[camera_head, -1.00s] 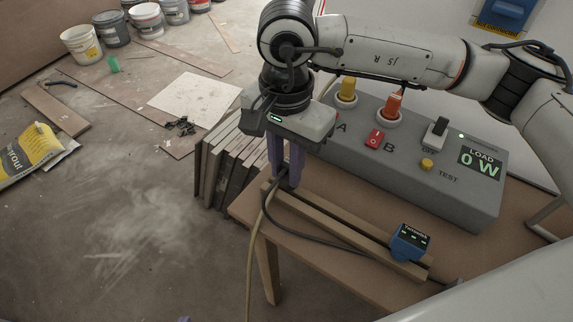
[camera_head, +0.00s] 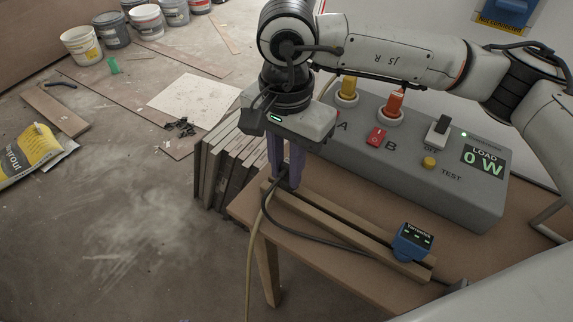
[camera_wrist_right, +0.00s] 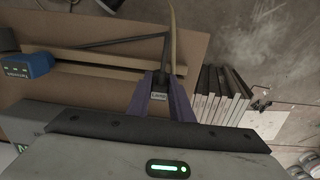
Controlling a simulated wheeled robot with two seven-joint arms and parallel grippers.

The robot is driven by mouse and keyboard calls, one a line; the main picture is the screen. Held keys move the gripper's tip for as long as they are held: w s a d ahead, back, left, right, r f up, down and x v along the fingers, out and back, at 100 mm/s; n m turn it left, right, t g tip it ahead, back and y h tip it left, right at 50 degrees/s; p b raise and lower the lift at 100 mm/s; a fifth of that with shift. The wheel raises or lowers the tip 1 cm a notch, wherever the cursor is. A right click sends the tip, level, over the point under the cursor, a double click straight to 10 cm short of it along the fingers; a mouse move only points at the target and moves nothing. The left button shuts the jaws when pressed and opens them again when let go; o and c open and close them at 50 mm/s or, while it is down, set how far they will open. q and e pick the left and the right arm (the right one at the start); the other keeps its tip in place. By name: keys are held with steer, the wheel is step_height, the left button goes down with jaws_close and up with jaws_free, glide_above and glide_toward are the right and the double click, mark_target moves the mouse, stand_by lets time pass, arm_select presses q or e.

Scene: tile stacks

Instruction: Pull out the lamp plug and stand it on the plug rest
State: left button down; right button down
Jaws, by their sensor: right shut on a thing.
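My right gripper (camera_head: 286,180) points down at the left end of the plug rest, two wooden rails (camera_head: 345,233) with a slot between them. In the right wrist view the gripper (camera_wrist_right: 166,84) is shut on a dark plug with a pale label that seems to read LAMP (camera_wrist_right: 159,97). The plug sits between the purple fingers at the rails' end. Its cord runs away from it. Whether its foot touches the rest is hidden. My left gripper is not in view.
A blue labelled plug (camera_head: 412,242) stands at the rails' right end. Behind, a grey power box (camera_head: 470,200) holds a yellow plug (camera_head: 348,88) and an orange-red plug (camera_head: 393,100); its display reads 0 W. Several tiles (camera_head: 225,165) stand left of the table.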

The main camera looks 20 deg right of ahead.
steer(key=shift+f+b, duration=0.8)
steer(key=shift+f, duration=0.1)
steer(key=c, duration=1.5)
jaws_free()
steer(key=shift+r, duration=0.1)
steer(key=shift+r+p, duration=1.2)
steer(key=shift+r, duration=1.7)
